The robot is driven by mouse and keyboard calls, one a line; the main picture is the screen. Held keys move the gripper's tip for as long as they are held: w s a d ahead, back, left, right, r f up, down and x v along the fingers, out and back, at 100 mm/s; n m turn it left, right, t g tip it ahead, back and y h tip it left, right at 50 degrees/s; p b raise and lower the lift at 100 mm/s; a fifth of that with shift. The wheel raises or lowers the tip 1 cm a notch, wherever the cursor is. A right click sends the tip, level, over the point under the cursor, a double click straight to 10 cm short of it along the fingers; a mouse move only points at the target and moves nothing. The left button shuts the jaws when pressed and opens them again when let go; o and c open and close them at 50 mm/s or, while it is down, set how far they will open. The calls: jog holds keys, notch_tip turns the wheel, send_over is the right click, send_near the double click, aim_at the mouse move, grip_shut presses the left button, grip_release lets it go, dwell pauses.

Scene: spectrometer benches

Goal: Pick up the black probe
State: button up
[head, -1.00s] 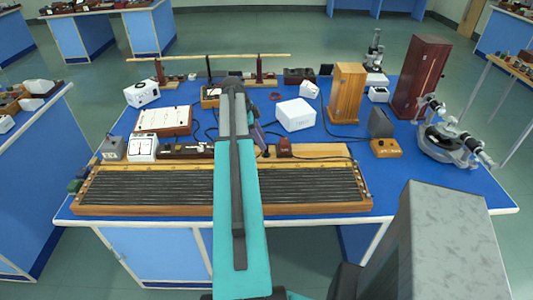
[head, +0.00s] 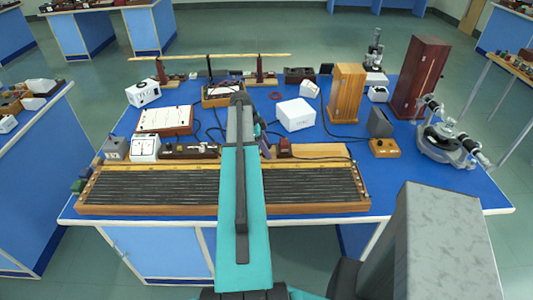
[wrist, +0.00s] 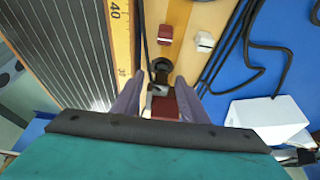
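In the wrist view my gripper (wrist: 159,78) is open, its two purple-grey fingers apart. Between and just past the fingertips is a small black round-topped piece (wrist: 160,66), probably the black probe, with a metal part below it. A dark red block (wrist: 163,106) shows behind it, between the fingers. I see no finger contact with the black piece. In the head view my arm hides most of the gripper and the black piece; the red-brown block (head: 284,148) shows just right of the arm.
The long wooden wire board (head: 320,206) with a scale lies along the bench front. A white box (head: 296,114), which also shows in the wrist view (wrist: 268,118), stands behind. Black cables (wrist: 240,50) run beside the fingers. A wooden box (head: 346,93) stands at right.

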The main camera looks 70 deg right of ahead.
grip_shut()
dwell(0.3)
jog(key=shift+r, duration=0.2)
jog(key=shift+r+b, duration=0.9)
jog(key=shift+r, duration=0.4)
jog(key=shift+w+a+r, duration=0.1)
jog(key=shift+a+r, duration=0.1)
jog(key=shift+r, duration=0.05)
jog(key=w+a+b, duration=0.1)
jog(key=w+a, duration=0.1)
jog(key=a, duration=0.2)
jog(key=w+a+r+b, duration=0.1)
jog(key=w+a+b, duration=0.1)
jog(key=a, duration=0.3)
jog(key=w+a+b, duration=0.1)
jog(key=w+a, duration=0.1)
jog(key=a, duration=0.3)
jog(key=shift+w+a+r+b, duration=0.2)
jog(key=shift+r+b, duration=0.1)
jog(key=shift+b, duration=0.1)
